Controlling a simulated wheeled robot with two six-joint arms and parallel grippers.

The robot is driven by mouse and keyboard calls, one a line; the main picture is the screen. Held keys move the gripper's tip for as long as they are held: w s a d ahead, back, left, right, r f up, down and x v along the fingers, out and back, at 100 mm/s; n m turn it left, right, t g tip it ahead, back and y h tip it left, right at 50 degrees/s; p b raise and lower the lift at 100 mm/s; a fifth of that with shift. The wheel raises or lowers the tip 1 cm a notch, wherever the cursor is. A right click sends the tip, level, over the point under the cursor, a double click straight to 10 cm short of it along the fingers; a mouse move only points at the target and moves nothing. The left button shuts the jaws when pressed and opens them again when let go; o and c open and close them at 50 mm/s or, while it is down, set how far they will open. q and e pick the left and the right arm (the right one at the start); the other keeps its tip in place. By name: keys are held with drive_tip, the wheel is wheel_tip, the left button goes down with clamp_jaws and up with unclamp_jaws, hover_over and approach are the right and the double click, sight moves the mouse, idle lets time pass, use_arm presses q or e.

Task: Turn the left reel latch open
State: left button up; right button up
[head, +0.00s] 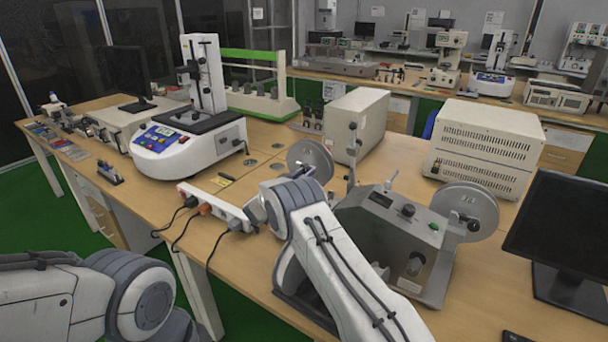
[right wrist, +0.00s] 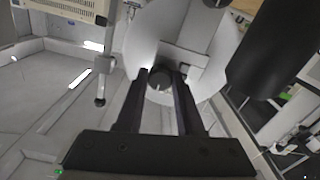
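The left reel (head: 312,160) is a pale grey disc on the left side of the grey bench machine (head: 385,235). In the right wrist view the reel (right wrist: 205,30) fills the upper middle, with a dark round latch (right wrist: 160,88) at its hub. My right gripper (right wrist: 162,73) points at the hub, its two dark fingers apart on either side of the latch. I cannot tell whether they touch it. In the head view my right arm hides most of that gripper and the latch. My left gripper is out of view; only my left arm shows at the lower left.
The right reel (head: 467,208) stands on the machine's other side. A white power strip (head: 215,206) with cables lies left of my right arm. A beige box (head: 356,124), a vented cabinet (head: 485,145) and a black monitor (head: 562,225) stand around. Bare tabletop (head: 250,265) shows in front.

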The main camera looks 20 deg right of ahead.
clamp_jaws()
drive_tip(key=shift+f+m+b, duration=0.1)
drive_tip(key=shift+m+b, duration=8.9)
drive_tip(key=shift+b, duration=0.3)
drive_tip(key=o, duration=1)
unclamp_jaws()
drive_tip(key=shift+a, duration=0.1)
